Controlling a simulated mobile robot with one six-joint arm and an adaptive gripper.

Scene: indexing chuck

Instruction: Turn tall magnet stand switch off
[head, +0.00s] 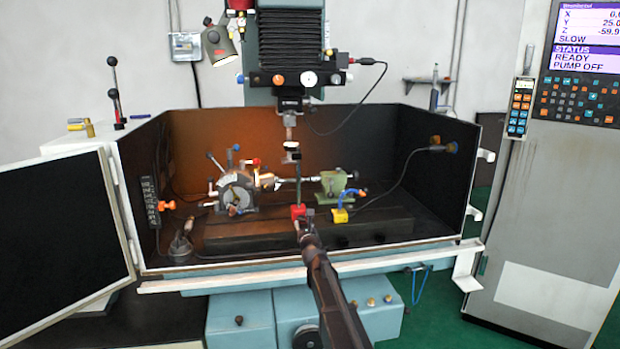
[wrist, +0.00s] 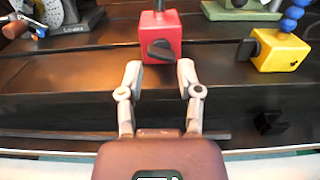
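The red magnet stand base (head: 297,211) stands on the machine table, with a tall dark post (head: 298,180) rising from it. In the wrist view the red base (wrist: 160,27) is at top centre, and its black switch knob (wrist: 161,50) faces my gripper, looking roughly level. My gripper (wrist: 160,72) is open and empty. Its two fingertips are spread in front of the red base, apart from the knob in the picture. In the head view my gripper (head: 305,218) is at the front of the base and partly covers it.
A yellow magnet base (wrist: 280,50) with a blue hose and a black knob (wrist: 246,48) stands to the right. The indexing chuck (head: 235,192) is to the left, and a green tailstock (head: 334,184) is behind.

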